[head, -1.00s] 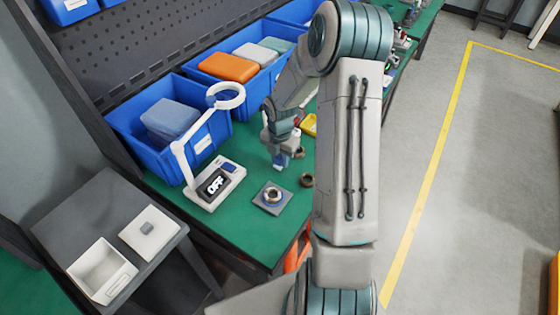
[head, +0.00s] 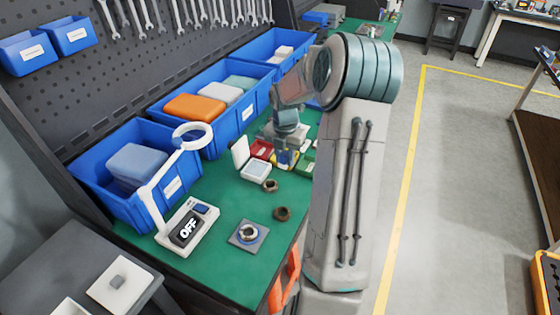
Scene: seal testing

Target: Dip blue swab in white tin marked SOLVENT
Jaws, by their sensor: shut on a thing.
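A white tin (head: 256,171) stands on the green bench with its pale lid (head: 240,151) raised. Any marking on it is too small to read. My gripper (head: 284,153) points down just right of the tin, above the coloured tins, and is apart from the white tin. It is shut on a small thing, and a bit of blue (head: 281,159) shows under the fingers. This fits the blue swab, but its full shape is hidden.
Red (head: 262,148), yellow (head: 284,167) and green (head: 307,166) tins crowd around my gripper. A ring lamp (head: 192,136) with an OFF display and blue bins (head: 170,195) stand left. Bare bench shows between.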

